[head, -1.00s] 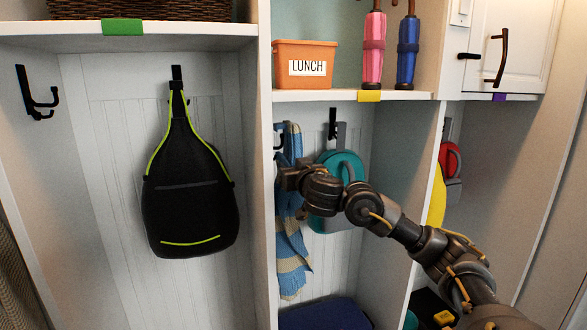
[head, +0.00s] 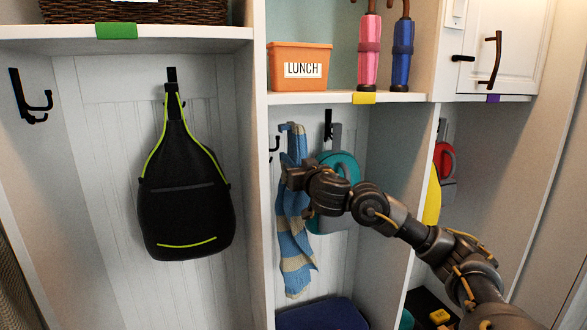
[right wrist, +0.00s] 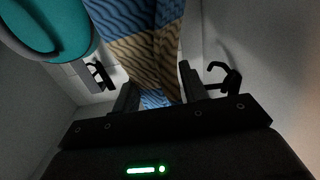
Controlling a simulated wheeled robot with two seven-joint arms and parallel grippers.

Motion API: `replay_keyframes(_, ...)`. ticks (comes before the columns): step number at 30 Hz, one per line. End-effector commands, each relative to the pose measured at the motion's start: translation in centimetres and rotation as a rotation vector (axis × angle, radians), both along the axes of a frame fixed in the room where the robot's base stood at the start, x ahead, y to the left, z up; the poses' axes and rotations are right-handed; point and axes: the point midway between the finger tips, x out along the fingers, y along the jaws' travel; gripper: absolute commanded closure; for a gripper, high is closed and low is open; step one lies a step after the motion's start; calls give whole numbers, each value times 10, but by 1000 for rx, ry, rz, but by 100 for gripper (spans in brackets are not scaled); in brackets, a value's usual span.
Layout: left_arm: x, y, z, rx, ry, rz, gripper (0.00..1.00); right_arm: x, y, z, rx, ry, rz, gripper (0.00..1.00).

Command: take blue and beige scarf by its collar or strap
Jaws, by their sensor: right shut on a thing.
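The blue and beige scarf (head: 295,245) hangs in the middle cubby in the head view, with its upper part beside a black wall hook (head: 273,146). My right gripper (head: 289,177) reaches in from the right and is shut on the scarf around its upper middle. In the right wrist view the striped scarf (right wrist: 145,40) runs between the two dark fingers (right wrist: 157,96). Whether the scarf's top still touches the hook is unclear. My left gripper is not in view.
A teal and grey bag (head: 340,170) hangs just right of the scarf, partly behind my arm. Cubby walls (head: 257,200) stand close on both sides. A shelf above holds an orange lunch box (head: 299,68) and umbrellas. A black backpack (head: 185,190) hangs at left.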

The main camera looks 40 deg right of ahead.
Motion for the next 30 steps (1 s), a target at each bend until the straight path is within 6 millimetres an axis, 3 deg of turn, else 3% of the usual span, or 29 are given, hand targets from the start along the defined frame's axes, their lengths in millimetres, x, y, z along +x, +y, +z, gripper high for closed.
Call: replay_keyframes(30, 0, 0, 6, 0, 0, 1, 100, -18, -50, 0, 0, 0, -1, 100)
